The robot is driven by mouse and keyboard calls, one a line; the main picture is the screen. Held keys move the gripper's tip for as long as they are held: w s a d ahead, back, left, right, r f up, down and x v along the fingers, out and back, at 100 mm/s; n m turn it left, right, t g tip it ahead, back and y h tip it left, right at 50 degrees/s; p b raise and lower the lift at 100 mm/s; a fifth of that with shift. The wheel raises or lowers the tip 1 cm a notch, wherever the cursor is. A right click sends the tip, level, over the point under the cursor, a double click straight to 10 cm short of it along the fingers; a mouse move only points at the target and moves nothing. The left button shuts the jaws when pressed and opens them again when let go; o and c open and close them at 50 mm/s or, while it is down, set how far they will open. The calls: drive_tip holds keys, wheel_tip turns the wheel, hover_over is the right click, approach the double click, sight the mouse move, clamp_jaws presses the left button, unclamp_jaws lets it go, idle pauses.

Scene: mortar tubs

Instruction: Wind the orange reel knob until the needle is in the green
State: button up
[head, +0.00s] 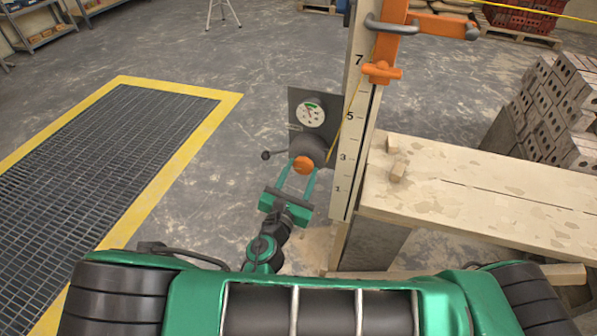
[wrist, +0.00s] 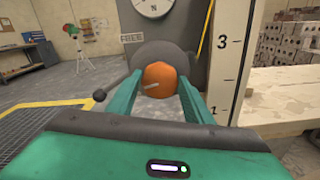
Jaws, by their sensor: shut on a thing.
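The orange reel knob (head: 303,165) sits at the front of a dark grey reel (head: 308,149) on a grey plate. In the wrist view the knob (wrist: 161,78) has a pale mark pointing left and slightly down. My gripper (head: 302,172) is shut on the knob, one green finger on each side; the fingers (wrist: 161,82) also flank it in the wrist view. A round white gauge (head: 310,115) with a green band at its top is above the reel. Its needle is too small to read surely in the head view; the wrist view cuts off the gauge top.
A small dark lever with a ball end (head: 266,155) sticks out left of the reel. A numbered upright post (head: 352,130) with an orange slider (head: 381,72) stands to the right, beside a plank bench (head: 480,175). A yellow-edged floor grate (head: 120,150) lies left.

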drive_tip(key=shift+m, duration=1.7)
drive_tip(key=o, duration=1)
drive_tip(key=shift+o, duration=0.2)
drive_tip(key=v, duration=1)
drive_tip(key=shift+s+a, duration=0.2)
drive_tip(key=shift+s, duration=0.15)
